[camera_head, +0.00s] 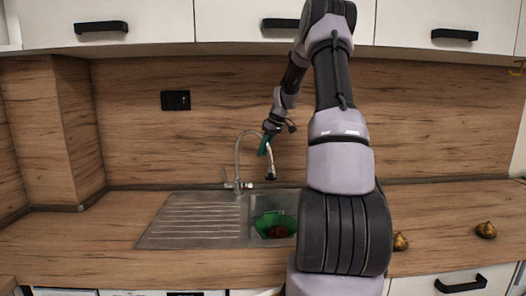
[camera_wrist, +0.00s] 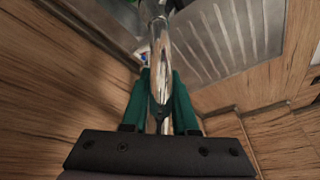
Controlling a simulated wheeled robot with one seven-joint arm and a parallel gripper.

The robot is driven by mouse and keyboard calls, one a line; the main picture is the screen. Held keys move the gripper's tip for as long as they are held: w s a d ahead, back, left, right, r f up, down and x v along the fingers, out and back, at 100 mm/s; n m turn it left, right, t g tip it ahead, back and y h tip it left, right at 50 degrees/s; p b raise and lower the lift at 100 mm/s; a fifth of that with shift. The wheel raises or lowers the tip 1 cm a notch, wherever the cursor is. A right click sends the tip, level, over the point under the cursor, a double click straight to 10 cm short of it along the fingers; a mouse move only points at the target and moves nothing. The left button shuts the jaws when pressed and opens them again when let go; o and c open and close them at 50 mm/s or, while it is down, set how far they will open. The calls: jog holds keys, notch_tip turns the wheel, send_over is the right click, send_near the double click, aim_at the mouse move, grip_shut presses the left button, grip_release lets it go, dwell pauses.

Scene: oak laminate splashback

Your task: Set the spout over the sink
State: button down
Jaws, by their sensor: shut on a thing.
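The chrome faucet spout (camera_head: 240,146) is a tall gooseneck at the back of the sink, and its tip hangs on the right, over the basin side. The steel sink basin (camera_head: 259,205) holds a green bowl or colander (camera_head: 263,220) with something reddish in it. My gripper (camera_head: 267,145) is at the upper right bend of the spout. In the wrist view, the green fingers of my gripper (camera_wrist: 160,88) are shut on the spout (camera_wrist: 189,49), one finger on each side of it. My arm hides the right end of the basin.
A ribbed drainboard (camera_head: 196,220) lies left of the basin. Brown onion-like items sit on the right counter, one (camera_head: 400,241) beside my arm and another (camera_head: 486,230) farther right. Upper cabinets (camera_head: 240,20) hang above. The left counter (camera_head: 75,240) is clear.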

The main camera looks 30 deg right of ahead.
jog(key=c, duration=0.7)
grip_release()
jog(key=v, duration=1)
jog(key=shift+r, duration=0.35)
jog(key=shift+s+d, duration=0.15)
jog(key=shift+s, duration=0.1)
